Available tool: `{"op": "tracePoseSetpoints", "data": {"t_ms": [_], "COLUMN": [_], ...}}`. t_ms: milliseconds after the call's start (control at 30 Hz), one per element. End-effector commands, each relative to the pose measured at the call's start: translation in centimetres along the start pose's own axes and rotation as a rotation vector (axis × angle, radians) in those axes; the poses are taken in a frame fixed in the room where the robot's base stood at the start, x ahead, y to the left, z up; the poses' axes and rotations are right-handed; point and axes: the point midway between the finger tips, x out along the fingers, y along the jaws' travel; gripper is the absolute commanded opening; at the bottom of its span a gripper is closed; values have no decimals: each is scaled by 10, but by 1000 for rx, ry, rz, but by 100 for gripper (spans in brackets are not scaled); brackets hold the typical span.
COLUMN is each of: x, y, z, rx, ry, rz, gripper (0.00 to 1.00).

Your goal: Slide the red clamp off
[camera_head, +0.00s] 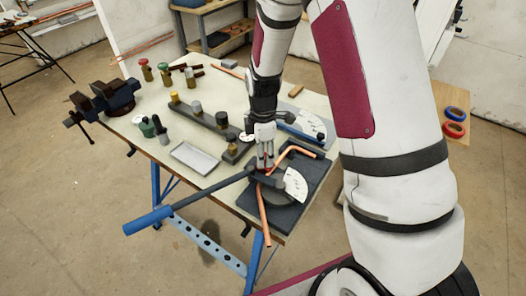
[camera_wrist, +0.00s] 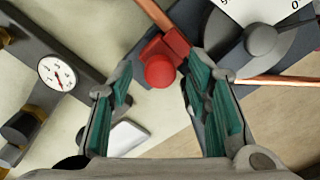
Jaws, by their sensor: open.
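The red clamp (camera_wrist: 160,66) shows in the wrist view as a red block with a round red knob. It sits on a copper tube (camera_wrist: 151,12) that comes in from the top. My gripper (camera_wrist: 158,84) is open, with one green-padded finger on each side of the knob. I cannot tell whether either finger touches it. In the head view my gripper (camera_head: 264,161) points down over the bending tool (camera_head: 269,180), and the clamp is mostly hidden by the fingers. A bent copper tube (camera_head: 264,217) runs through the tool.
The tool's long blue-ended handle (camera_head: 150,221) reaches past the bench edge. A grey tray (camera_head: 195,156), a dark block with several knobs (camera_head: 210,120) and a vise (camera_head: 105,97) stand to the left. A round gauge (camera_wrist: 57,73) lies left of my gripper.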

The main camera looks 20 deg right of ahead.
Motion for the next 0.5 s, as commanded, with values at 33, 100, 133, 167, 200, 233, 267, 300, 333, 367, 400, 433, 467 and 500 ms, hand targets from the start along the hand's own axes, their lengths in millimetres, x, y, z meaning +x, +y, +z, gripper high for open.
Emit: {"op": "tracePoseSetpoints", "data": {"t_ms": [33, 100, 133, 167, 200, 233, 267, 300, 333, 367, 400, 433, 467, 500], "x": [0, 0, 0, 0, 0, 0, 0, 0, 0, 0, 0, 0, 0, 1], "y": [0, 0, 0, 0, 0, 0, 0, 0, 0, 0, 0, 1, 3, 6], "z": [0, 0, 0, 0, 0, 0, 0, 0, 0, 0, 0, -1, -3, -6], "rx": [0, 0, 0, 0, 0, 0, 0, 0, 0, 0, 0, -1, -1, -3], "ry": [0, 0, 0, 0, 0, 0, 0, 0, 0, 0, 0, 0, 1, 1], "rz": [0, 0, 0, 0, 0, 0, 0, 0, -1, -1, -1, 0, 0, 0], "gripper": [42, 27, 20, 13, 4, 0, 0, 0, 0, 0, 0, 0, 0, 0]}}
